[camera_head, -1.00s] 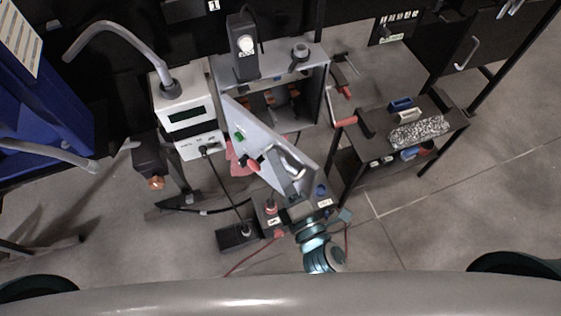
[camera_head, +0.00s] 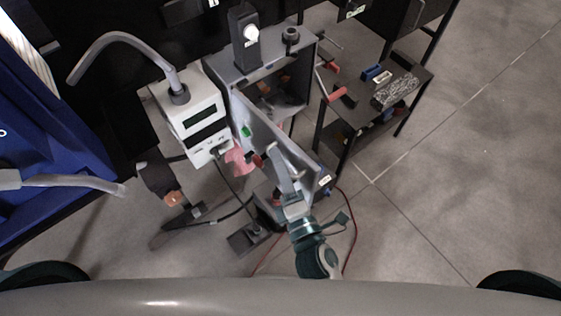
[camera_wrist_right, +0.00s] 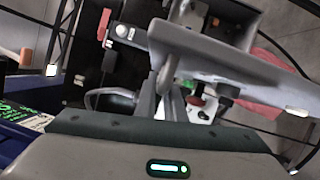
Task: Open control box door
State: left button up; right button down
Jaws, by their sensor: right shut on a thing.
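The grey control box (camera_head: 264,64) stands at the upper middle of the head view, with its dark inside partly showing. Its door (camera_head: 262,127) stands swung out from the box toward me, and a green part shows on its face. My right gripper (camera_head: 279,168) is at the outer face of the door, shut on the door handle, which it mostly hides in the head view. In the right wrist view the gripper fingers (camera_wrist_right: 166,98) meet the handle (camera_wrist_right: 163,74) beside the door panel (camera_wrist_right: 220,62). My left gripper is not in view.
A white meter box (camera_head: 196,118) with a curved grey tube stands left of the control box. A dark side table (camera_head: 352,118) with small blocks stands on the right. A blue frame (camera_head: 50,150) is at the far left. Open floor (camera_head: 440,200) lies at the right.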

jog(key=shift+a, duration=0.15)
jog(key=c, duration=1.8)
grip_release()
jog(key=shift+c, duration=0.2)
jog(key=shift+d, duration=0.2)
